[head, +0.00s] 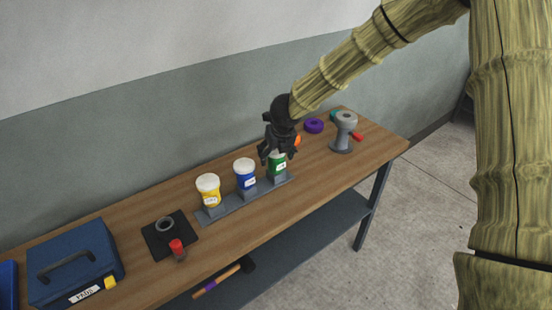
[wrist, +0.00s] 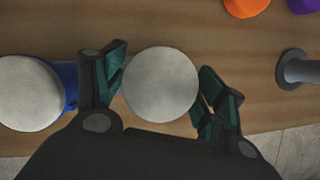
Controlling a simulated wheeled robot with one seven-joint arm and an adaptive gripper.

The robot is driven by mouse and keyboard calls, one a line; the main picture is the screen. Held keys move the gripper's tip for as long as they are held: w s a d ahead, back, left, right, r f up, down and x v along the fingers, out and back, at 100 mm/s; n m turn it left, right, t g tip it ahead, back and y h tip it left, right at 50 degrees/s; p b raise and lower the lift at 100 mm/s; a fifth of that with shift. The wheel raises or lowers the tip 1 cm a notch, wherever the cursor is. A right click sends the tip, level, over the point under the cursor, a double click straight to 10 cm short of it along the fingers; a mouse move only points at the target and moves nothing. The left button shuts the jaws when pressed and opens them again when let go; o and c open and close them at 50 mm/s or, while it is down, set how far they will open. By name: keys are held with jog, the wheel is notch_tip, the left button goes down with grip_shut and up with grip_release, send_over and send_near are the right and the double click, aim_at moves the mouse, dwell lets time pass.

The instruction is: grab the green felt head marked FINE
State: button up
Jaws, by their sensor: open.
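The green head (head: 278,166), with a pale round top and a small white label, stands upright at the right end of a grey rack (head: 216,212). The label is too small to read. My gripper (head: 277,152) is open directly above and around its top. In the wrist view, the pale round top (wrist: 160,85) lies between the two spread fingers of my gripper (wrist: 163,80); the green body is hidden beneath it. A blue head (head: 245,174) and a yellow head (head: 208,190) stand left of it in the same rack. The blue one also shows in the wrist view (wrist: 70,80), close beside my left finger.
An orange ring (wrist: 246,6), a purple ring (head: 314,126) and a grey stand (head: 343,138) lie to the right. A black mat (head: 156,243), a red-topped item (head: 177,248) and a blue case (head: 75,262) are at the left of the wooden bench (head: 318,185).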

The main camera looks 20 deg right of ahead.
jog(key=shift+x, duration=1.4)
jog(key=c, duration=1.1)
